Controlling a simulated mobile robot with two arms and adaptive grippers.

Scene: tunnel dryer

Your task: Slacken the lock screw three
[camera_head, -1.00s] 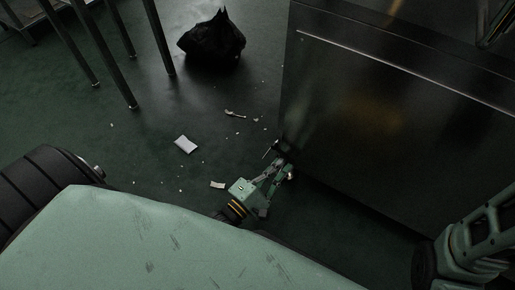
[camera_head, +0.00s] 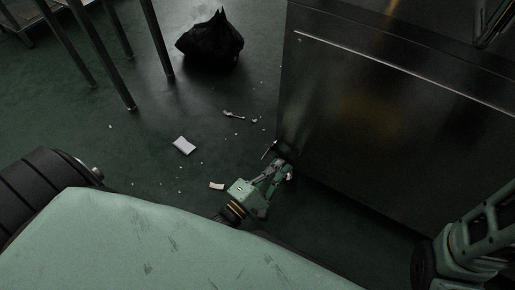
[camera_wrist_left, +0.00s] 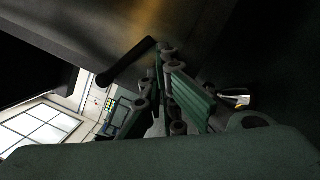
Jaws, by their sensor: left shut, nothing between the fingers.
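My left gripper (camera_head: 282,163) is low by the floor at the near lower corner of the dark metal housing (camera_head: 400,120). Its fingers are shut with nothing between them. In the left wrist view the fingertips (camera_wrist_left: 166,58) are close to a dark bar-like lever (camera_wrist_left: 125,62) with a rounded end, below the housing. I cannot tell whether they touch it. A small dark lever (camera_head: 268,150) also shows beside the fingertips in the head view. This looks like a lock screw handle; its number cannot be read. My right gripper is not in view.
A black bag (camera_head: 210,42) lies on the floor at the back. White scraps (camera_head: 184,145) and small debris are scattered on the green floor. Metal legs (camera_head: 158,40) stand at the upper left. Open floor lies left of the housing.

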